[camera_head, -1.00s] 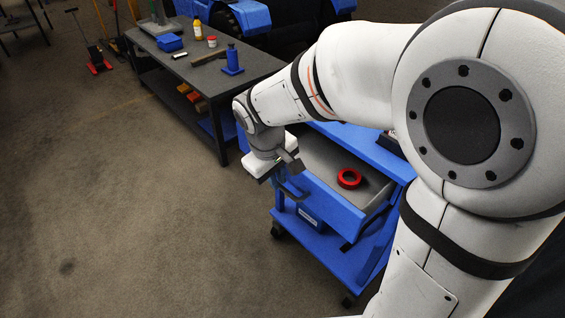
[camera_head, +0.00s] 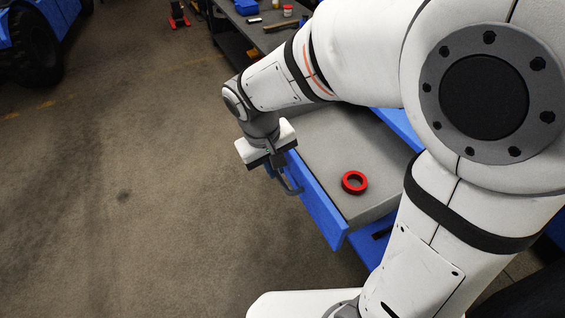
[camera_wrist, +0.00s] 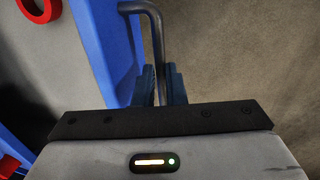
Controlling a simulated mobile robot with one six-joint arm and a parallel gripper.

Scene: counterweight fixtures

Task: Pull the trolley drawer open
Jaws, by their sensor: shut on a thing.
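The trolley drawer (camera_head: 321,204) has a blue front and a grey inside, and it stands well out from the blue trolley (camera_head: 403,124). A red ring (camera_head: 354,182) lies on the drawer's grey floor. My gripper (camera_head: 277,173) is at the outer side of the drawer front, shut on the grey bar handle (camera_head: 293,188). In the wrist view the handle (camera_wrist: 157,45) runs down between the dark fingers of my gripper (camera_wrist: 160,86), beside the blue drawer front (camera_wrist: 112,50). The red ring (camera_wrist: 39,9) shows at the top left there.
A workbench (camera_head: 262,40) with small items stands at the back. A blue vehicle with a dark tyre (camera_head: 38,47) is at the far left. The brown floor left of the drawer is clear.

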